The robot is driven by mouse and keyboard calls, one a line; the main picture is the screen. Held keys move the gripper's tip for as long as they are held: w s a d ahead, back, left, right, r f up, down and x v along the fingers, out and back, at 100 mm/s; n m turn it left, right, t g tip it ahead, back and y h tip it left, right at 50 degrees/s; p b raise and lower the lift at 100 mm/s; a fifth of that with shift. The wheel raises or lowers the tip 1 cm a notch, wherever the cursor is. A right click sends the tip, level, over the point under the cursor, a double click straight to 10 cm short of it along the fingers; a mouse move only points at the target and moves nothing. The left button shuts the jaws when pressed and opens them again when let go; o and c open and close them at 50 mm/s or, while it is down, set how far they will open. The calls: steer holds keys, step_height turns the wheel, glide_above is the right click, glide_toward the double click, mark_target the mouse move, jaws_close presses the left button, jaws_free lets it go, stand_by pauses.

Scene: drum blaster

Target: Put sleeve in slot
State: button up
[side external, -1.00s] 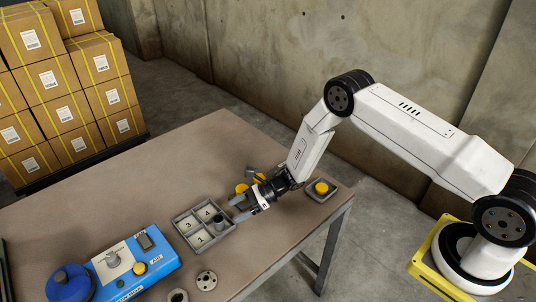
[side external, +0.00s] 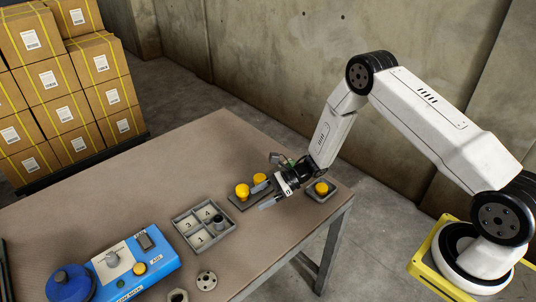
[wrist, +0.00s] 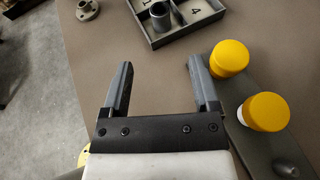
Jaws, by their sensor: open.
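A grey numbered tray (side external: 178,222) with several square compartments sits on the table, left of my gripper in the side view. A dark grey hollow sleeve (side external: 218,222) stands upright in its right-hand compartment; the number there is hidden. In the wrist view the sleeve (wrist: 158,17) and part of the tray (wrist: 178,38) show at the top, ahead of the fingertips. My gripper (side external: 264,195) is open and empty, to the right of the tray and apart from it. In the wrist view nothing lies between my gripper's fingers (wrist: 158,75).
Two yellow-capped pieces (side external: 242,191) stand on a dark plate beside my gripper; the plate (wrist: 245,92) lies close to the right finger. Another yellow cap (side external: 321,188) is in a small holder near the table edge. A flanged ring (side external: 206,281) and blue box (side external: 145,259) are at front left.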

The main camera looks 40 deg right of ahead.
steer(key=shift+w+d+r+m, duration=0.1)
steer(key=shift+w+r+m, duration=0.3)
steer(key=shift+m, duration=0.2)
steer(key=d+r+m+t+h, duration=0.25)
steer(key=r+m+h, duration=0.3)
steer(key=m, duration=0.65)
steer(key=d+r+m+t+h, duration=0.1)
steer(key=d+r+m+h, duration=0.4)
steer(key=m, duration=0.6)
steer(key=s+r+m+g+h, duration=0.1)
steer(key=s+r+m+g, duration=0.2)
steer(key=s+m, duration=0.7)
steer(key=s+a+r+m+g+h, duration=0.1)
steer(key=s+r+m+g, duration=0.2)
steer(key=s+m, duration=0.7)
steer(key=r+m, duration=0.1)
steer(key=m, duration=0.4)
steer(key=shift+s, duration=0.35)
